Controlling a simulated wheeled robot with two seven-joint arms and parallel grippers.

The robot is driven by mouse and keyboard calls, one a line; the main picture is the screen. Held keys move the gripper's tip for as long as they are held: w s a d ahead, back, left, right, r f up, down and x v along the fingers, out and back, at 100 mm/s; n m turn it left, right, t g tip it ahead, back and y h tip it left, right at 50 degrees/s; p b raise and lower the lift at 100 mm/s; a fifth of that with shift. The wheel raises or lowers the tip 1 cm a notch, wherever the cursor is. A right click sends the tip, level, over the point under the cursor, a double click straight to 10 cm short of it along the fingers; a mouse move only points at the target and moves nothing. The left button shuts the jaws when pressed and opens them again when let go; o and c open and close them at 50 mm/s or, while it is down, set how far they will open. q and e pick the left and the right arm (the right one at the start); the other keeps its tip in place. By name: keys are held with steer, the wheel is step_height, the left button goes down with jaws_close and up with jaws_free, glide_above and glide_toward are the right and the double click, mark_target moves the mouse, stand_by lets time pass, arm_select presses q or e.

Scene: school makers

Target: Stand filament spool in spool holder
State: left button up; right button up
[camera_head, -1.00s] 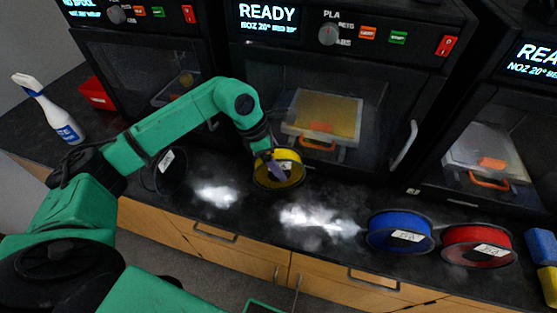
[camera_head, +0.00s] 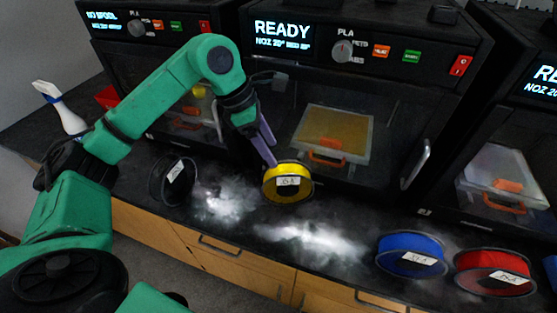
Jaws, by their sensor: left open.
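A yellow filament spool (camera_head: 287,184) with a white label stands on the dark counter in front of the middle printer. My left gripper (camera_head: 269,152) is open, its purple-grey fingers pointing down just above and behind the spool's top left edge. I cannot tell whether a fingertip touches it. A blue spool (camera_head: 410,254) and a red spool (camera_head: 495,272) are at the right, and a dark spool (camera_head: 172,181) with a white label is at the left. I cannot make out a spool holder for certain. My right gripper is not in view.
Printers line the back; the middle printer (camera_head: 345,55) reads READY and the left one (camera_head: 160,25) reads NO SPOOL. A spray bottle (camera_head: 63,112) and a red bin (camera_head: 107,97) are at the left. Bare counter (camera_head: 345,215) lies between the yellow and blue spools.

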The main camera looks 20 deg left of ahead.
mark_target(292, 183)
arm_select(q)
steer(key=p+x, duration=0.4)
steer(key=x, duration=1)
steer(key=shift+w+f, duration=0.1)
steer(key=shift+f, duration=0.25)
jaws_close()
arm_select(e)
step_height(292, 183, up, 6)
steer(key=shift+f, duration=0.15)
